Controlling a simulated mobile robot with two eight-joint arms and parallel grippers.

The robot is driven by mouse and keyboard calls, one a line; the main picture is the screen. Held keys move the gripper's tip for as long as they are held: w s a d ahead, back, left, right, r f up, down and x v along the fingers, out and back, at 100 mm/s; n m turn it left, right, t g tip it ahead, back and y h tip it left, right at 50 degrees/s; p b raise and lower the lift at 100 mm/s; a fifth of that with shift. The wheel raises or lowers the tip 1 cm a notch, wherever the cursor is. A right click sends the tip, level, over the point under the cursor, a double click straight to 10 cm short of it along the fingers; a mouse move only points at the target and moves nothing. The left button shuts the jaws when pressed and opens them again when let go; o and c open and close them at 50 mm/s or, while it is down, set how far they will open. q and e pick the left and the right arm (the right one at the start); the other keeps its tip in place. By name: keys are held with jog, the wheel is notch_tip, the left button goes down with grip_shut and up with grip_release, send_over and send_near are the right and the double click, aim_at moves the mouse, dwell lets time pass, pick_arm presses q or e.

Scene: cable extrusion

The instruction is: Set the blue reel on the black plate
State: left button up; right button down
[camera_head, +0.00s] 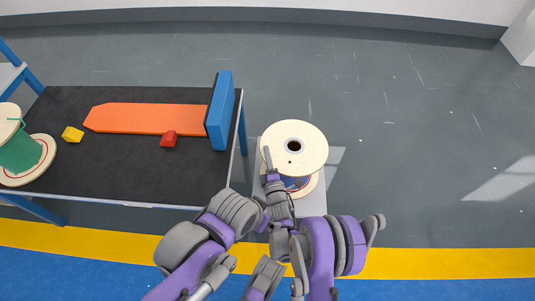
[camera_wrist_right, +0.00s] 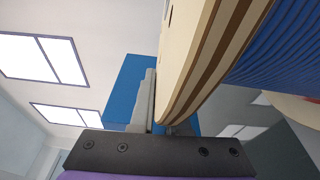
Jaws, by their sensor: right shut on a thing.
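The blue reel (camera_head: 310,150) has cream round flanges with a dark centre hole, and a little blue winding shows below its top flange. It stands on a light grey stand right of the table. My right gripper (camera_head: 267,160) is at the left edge of the top flange, shut on it. In the right wrist view, a grey finger (camera_wrist_right: 147,100) lies against the flange, with blue winding (camera_wrist_right: 285,60) beyond. The black plate appears to be the black table top (camera_head: 140,170). My left gripper cannot be made out.
A green reel (camera_head: 18,150) stands at the left. Grey floor is open at the right.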

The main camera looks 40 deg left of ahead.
pick_arm(q)
jog(key=shift+f+b, duration=0.25)
jog(key=shift+b, duration=0.05)
pick_arm(e)
jog(key=shift+w+d, duration=0.15)
dwell(0.7)
pick_arm(q)
jog(key=shift+w+f+b, duration=0.1)
jog(key=shift+f+b, duration=0.35)
jog(key=shift+b, duration=0.05)
pick_arm(e)
jog(key=shift+f, duration=0.65)
jog(key=c, duration=1.2)
grip_release()
jog(key=shift+d, duration=0.15)
